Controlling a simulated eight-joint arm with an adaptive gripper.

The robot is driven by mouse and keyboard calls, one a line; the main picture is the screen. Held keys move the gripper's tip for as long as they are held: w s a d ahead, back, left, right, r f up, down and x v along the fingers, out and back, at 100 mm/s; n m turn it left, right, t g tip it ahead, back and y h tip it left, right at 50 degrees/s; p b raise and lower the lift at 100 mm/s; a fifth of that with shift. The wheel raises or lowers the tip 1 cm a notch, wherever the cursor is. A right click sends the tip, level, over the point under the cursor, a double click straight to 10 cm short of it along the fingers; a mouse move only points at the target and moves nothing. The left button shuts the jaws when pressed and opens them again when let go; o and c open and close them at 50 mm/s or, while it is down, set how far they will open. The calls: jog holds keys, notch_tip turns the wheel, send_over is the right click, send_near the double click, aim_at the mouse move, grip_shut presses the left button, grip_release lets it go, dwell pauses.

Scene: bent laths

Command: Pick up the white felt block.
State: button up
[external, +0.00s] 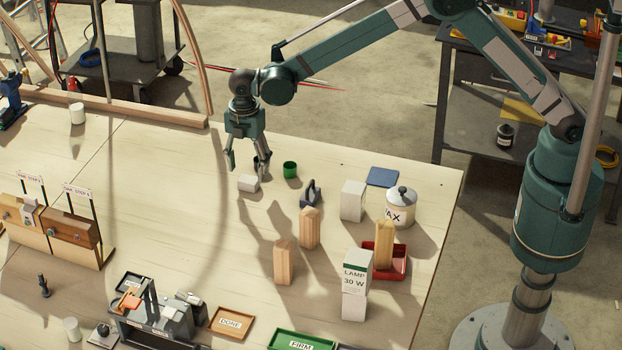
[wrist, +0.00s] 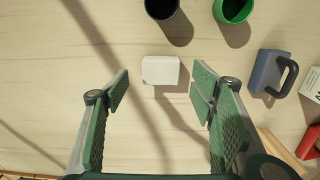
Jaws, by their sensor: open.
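The white felt block (external: 249,183) lies on the pale wooden table, just below my gripper (external: 247,168) in the external view. In the wrist view the white felt block (wrist: 160,70) lies flat, centred left to right and slightly beyond the fingertips. My gripper (wrist: 160,92) is open and empty, pointing down, with one green-padded finger on each side of the block's line. I see no contact between the fingers and the block. The exact height of the fingertips over the table is hard to tell.
A green cup (external: 290,169) stands right of the block. A dark cup (wrist: 162,8) stands beyond the block in the wrist view. A dark handled block (external: 311,194), wooden pieces (external: 309,228) and a taller white block (external: 352,201) stand further right. The table left of the block is clear.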

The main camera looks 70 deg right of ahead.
aim_at(248, 179)
jog(key=shift+s+a+f, duration=0.1)
jog(key=shift+f, duration=2.45)
jog(key=shift+c, duration=0.7)
jog(key=c, duration=0.7)
